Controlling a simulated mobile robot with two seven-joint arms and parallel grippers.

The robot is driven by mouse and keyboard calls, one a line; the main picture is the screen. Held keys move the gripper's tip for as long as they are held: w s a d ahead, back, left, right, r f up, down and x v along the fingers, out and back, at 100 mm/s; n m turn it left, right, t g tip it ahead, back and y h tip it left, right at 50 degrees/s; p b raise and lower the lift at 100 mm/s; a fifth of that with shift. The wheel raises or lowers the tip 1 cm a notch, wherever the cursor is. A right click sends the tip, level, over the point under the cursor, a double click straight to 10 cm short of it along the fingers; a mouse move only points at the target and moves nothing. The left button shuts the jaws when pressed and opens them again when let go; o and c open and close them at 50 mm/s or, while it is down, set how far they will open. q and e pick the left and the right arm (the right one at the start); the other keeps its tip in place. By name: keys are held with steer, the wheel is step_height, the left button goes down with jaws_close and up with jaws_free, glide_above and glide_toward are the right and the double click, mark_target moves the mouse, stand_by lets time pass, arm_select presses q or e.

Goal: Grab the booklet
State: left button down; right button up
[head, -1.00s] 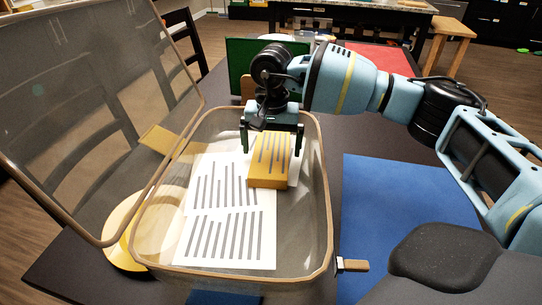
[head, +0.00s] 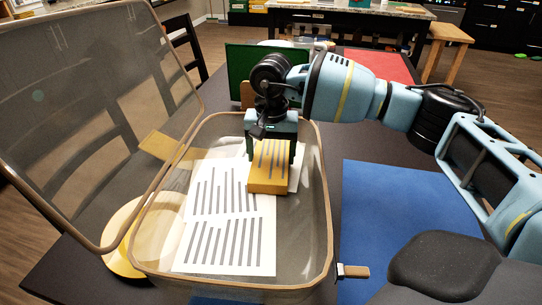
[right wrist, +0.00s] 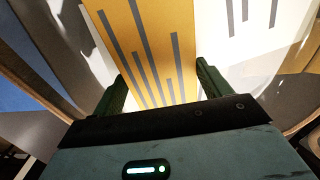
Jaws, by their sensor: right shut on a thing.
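The booklet (head: 268,183) is a thick orange-yellow block with grey stripes on its top. It lies in the clear, brown-rimmed container (head: 325,215), on white striped sheets. My right gripper (head: 271,158) points down over the booklet's far part and is shut on it, one dark finger on each side. In the right wrist view, the booklet (right wrist: 150,45) runs between the two fingers (right wrist: 160,90). Its far end is partly hidden by the gripper. My left gripper is not in view.
White striped sheets (head: 225,245) cover much of the container floor. Its transparent lid (head: 75,110) stands open on the left. A yellow round thing (head: 120,255) lies beside the container. A blue mat (head: 400,215) is on the right, and a green board (head: 238,65) stands behind.

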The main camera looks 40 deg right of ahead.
mark_target(271, 157)
step_height(271, 157, up, 10)
steer(key=p, duration=0.1)
stand_by(0.4)
